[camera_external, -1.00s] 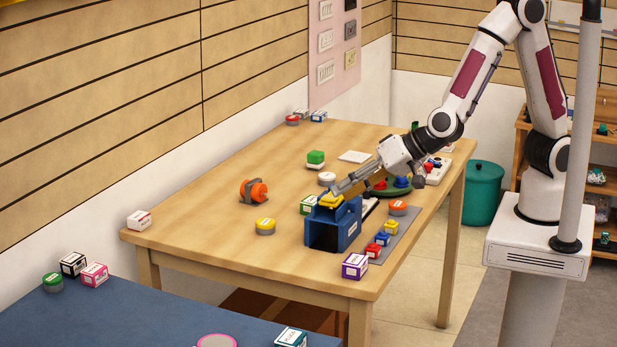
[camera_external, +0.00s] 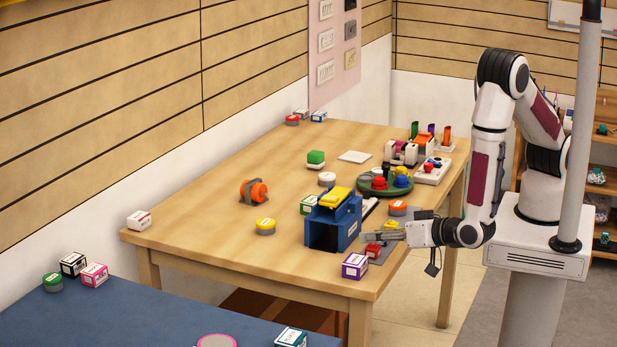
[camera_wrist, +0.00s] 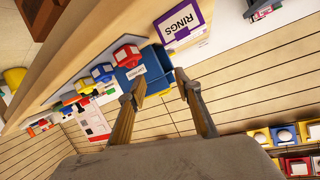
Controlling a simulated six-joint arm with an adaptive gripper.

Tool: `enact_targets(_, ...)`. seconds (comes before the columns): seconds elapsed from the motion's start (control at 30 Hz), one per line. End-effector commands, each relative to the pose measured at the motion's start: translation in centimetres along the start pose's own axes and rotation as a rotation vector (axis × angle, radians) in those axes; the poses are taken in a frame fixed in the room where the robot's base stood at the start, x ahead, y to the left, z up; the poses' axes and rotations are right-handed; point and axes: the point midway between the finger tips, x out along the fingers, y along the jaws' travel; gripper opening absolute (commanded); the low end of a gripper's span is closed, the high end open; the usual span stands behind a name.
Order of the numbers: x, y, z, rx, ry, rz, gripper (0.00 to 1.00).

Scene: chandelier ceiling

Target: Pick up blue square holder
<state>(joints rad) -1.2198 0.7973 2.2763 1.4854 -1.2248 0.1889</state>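The blue square holder (camera_external: 348,228) stands near the front edge of the wooden table, its dark opening facing the camera. A yellow block (camera_external: 336,195) lies on top of it. In the wrist view the holder (camera_wrist: 155,57) shows blue with a white label, beyond my fingertips and partly covered by a red-topped block. My gripper (camera_external: 365,237) is low at the holder's right side, close to the small red blocks. In the wrist view my gripper (camera_wrist: 158,76) has its two fingers apart with nothing held between them. Whether a finger touches the holder is unclear.
A purple-edged box (camera_external: 355,266) stands just in front of my gripper. Small red and yellow blocks (camera_external: 391,227) line a grey strip beside it. A green round tray (camera_external: 386,190) is farther back. The table's left middle is mostly clear around an orange part (camera_external: 254,191).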

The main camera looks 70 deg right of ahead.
Motion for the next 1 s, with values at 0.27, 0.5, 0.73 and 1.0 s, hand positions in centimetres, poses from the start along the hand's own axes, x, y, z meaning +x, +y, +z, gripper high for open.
enact_targets(0.27,-0.6,4.0,1.5,-0.092,0.125,0.051,0.33)
enact_targets(0.5,-0.9,7.4,2.0,-0.168,0.223,0.087,0.33)
enact_targets(0.73,-1.1,9.5,2.1,-0.218,0.289,0.107,0.33)
enact_targets(1.0,-1.2,10.0,2.0,-0.23,0.308,0.11,0.33)
